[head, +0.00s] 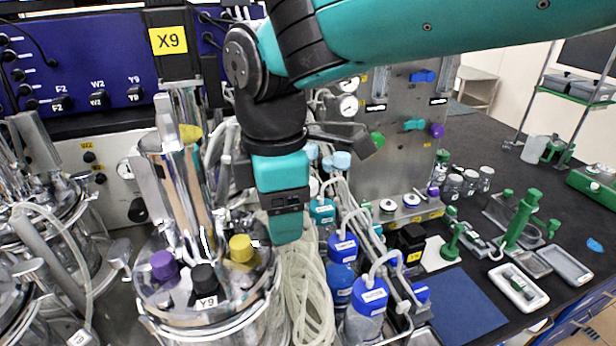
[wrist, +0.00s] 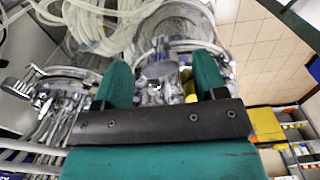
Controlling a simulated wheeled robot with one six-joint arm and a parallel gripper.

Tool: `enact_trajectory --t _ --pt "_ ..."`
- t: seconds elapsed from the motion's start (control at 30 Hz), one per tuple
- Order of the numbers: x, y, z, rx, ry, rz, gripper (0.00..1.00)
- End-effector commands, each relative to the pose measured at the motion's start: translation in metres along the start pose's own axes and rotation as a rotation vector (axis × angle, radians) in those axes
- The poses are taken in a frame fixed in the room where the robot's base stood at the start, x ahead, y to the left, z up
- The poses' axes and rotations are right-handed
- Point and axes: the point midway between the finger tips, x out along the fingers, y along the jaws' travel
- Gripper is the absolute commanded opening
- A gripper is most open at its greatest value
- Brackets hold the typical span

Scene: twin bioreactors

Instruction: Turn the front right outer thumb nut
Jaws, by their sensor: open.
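The front bioreactor vessel (head: 180,325) stands at the lower left of centre in the head view. Its metal lid (head: 238,292) carries a purple cap (head: 164,265), a black cap (head: 204,279) tagged Y9 and a yellow cap (head: 241,248). I cannot single out the front right outer thumb nut. My gripper (head: 287,232) points down just right of the lid in the head view, apparently above it and beside the tubing. In the wrist view my gripper (wrist: 164,78) is open, its two teal fingers apart with nothing held. Shiny metal fittings (wrist: 158,70) show beyond and between them.
Coiled pale tubing (head: 303,295) hangs right of the vessel. Blue-capped bottles (head: 368,300) stand beyond it. Another vessel (head: 50,215) stands at the far left. A dark bench (head: 480,150) with green tools and trays lies to the right.

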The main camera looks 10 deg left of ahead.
Motion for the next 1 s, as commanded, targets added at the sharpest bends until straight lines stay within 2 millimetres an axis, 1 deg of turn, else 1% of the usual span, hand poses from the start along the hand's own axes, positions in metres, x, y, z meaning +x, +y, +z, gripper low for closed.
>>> enact_trajectory --t 0.3,0.33,0.37,0.4,0.47,0.5,0.53,0.83,1.0 --pt "0.0034 -0.0001 -0.0002 0.0 0.0 0.0 0.65" --pt "0.0034 -0.0001 -0.0002 0.0 0.0 0.0 0.6" --pt "0.0034 -0.0001 -0.0003 0.0 0.0 0.0 0.54" --pt "0.0033 -0.0001 -0.0003 -0.001 0.0 0.0 0.44" --pt "0.0033 -0.0001 -0.0003 -0.001 0.0 0.0 0.31" --pt "0.0032 -0.0001 -0.0003 0.0 0.0 0.0 0.21" --pt "0.0032 -0.0001 -0.0003 0.0 0.0 0.0 0.16" --pt "0.0027 0.0002 -0.0004 0.025 0.0 0.0 0.16" --pt "0.0023 0.0005 -0.0005 0.099 0.0 0.001 0.16"
